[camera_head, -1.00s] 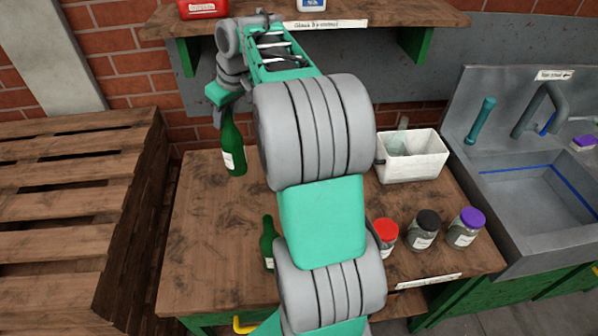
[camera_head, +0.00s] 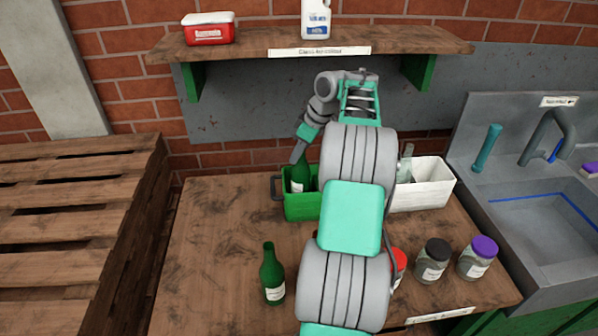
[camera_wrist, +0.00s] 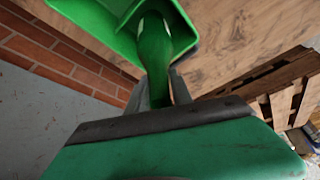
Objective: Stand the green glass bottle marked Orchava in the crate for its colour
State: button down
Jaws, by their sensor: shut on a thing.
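A green glass bottle (camera_head: 301,172) with a pale label is held by its neck in my gripper (camera_head: 301,152). It is roughly upright, its lower part inside the green crate (camera_head: 301,209). The crate's front wall hides its base, so I cannot tell whether it touches the floor. The wrist view shows the bottle (camera_wrist: 155,55) between the fingers and reaching into the green crate (camera_wrist: 108,28). A second green bottle (camera_head: 272,276) stands on the table in front. Neither label is readable here, so I cannot tell which is marked Orchava.
A white crate (camera_head: 424,192) holding a clear bottle stands right of the green crate, partly behind my arm. A shelf (camera_head: 400,42) overhangs behind. The table's left side is clear.

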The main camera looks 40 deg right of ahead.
aim_at(301, 174)
jog(key=shift+f, duration=1.4)
jog(key=shift+f, duration=0.25)
jog(key=c, duration=1.2)
grip_release()
jog(key=shift+r, duration=0.1)
jog(key=shift+o, duration=0.2)
